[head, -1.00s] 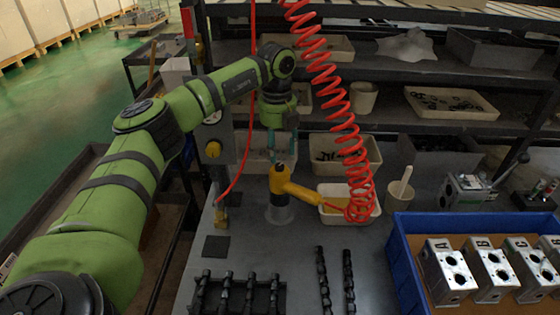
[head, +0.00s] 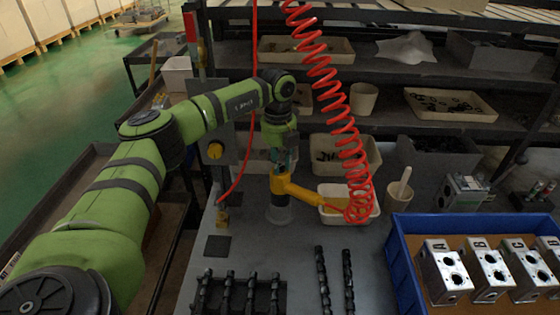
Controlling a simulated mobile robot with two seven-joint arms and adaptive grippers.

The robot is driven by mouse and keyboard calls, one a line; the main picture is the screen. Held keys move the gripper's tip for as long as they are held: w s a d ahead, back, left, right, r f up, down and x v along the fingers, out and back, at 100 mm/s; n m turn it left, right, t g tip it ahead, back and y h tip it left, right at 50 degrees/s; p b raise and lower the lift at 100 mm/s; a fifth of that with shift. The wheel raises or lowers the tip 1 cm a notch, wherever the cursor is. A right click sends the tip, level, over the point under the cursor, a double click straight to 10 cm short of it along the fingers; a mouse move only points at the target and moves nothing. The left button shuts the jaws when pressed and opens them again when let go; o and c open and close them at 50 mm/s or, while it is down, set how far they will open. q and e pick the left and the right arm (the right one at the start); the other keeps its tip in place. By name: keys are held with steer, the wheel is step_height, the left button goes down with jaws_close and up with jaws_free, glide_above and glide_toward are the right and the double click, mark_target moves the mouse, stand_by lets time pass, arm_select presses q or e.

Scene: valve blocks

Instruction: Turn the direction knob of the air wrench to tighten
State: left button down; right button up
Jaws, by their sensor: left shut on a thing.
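The yellow air wrench (head: 301,191) stands upright on the bench in a clear round holder (head: 279,213), with its handle pointing right toward the coiled red hose (head: 343,115). My left gripper (head: 281,170) points down at the top of the wrench and is shut on it, where the direction knob would be. The knob itself is hidden by the fingers, so its setting cannot be read. My right gripper is not in view.
A blue crate (head: 402,262) with lettered metal valve blocks (head: 445,270) stands at right. Black spool parts (head: 240,291) lie in front. Beige bins (head: 344,154) stand behind the wrench.

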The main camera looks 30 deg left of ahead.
arm_select(q)
steer(key=shift+m, duration=0.4)
steer(key=m, duration=0.3)
steer(key=shift+m, duration=0.3)
steer(key=m, duration=0.4)
steer(key=shift+m, duration=0.3)
steer(key=m, duration=0.4)
steer(key=shift+m, duration=0.3)
steer(key=shift+w+m+g+b, duration=0.1)
steer(key=shift+m+g+b, duration=0.25)
steer(key=shift+m, duration=1.85)
steer(key=shift+d, duration=0.1)
steer(key=c, duration=1.1)
jaws_free()
steer(key=shift+o, duration=0.2)
steer(key=shift+r, duration=0.1)
